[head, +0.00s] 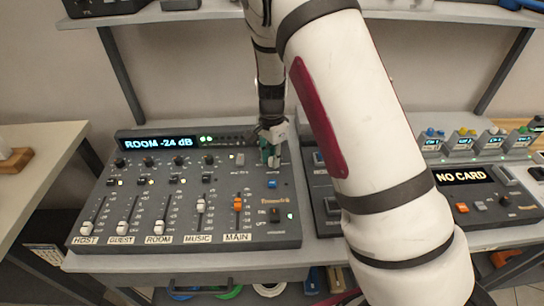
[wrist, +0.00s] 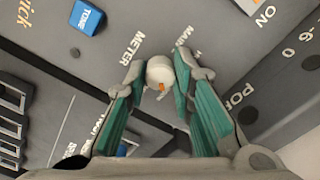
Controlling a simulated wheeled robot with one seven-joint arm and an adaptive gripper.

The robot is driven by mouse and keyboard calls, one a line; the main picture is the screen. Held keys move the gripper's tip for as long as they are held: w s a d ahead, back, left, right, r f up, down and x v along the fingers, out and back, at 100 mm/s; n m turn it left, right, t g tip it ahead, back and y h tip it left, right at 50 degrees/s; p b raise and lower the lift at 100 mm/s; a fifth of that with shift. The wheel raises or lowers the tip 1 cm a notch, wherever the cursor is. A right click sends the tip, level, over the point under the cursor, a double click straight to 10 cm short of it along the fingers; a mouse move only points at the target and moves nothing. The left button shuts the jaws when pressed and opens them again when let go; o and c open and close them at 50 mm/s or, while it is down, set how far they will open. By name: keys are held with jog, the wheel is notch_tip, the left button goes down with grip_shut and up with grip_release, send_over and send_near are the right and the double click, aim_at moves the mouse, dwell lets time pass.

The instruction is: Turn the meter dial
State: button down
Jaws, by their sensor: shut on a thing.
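The meter dial is a small pale round knob with an orange pointer mark (wrist: 159,72), beside the printed word METER on the dark grey mixer panel. In the wrist view my gripper (wrist: 160,76) has its two green-padded fingers on either side of the dial, with the fingertips shut on it. In the head view my gripper (head: 271,153) is low over the upper right part of the mixer (head: 250,238), and it hides the dial there. The mixer's display (head: 158,143) reads "ROOM -24 dB".
A blue TONE button (wrist: 86,17) is near the dial. Faders labelled HOST, GUEST, ROOM, MUSIC and an orange MAIN fader (head: 238,204) line the mixer's front. A second console (head: 485,218) showing "NO CARD" stands to the right, partly behind my arm.

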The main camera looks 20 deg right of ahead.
dwell(0.5)
jog(key=c, duration=1.4)
grip_release()
jog(key=shift+o, duration=0.2)
notch_tip(320, 180, up, 12)
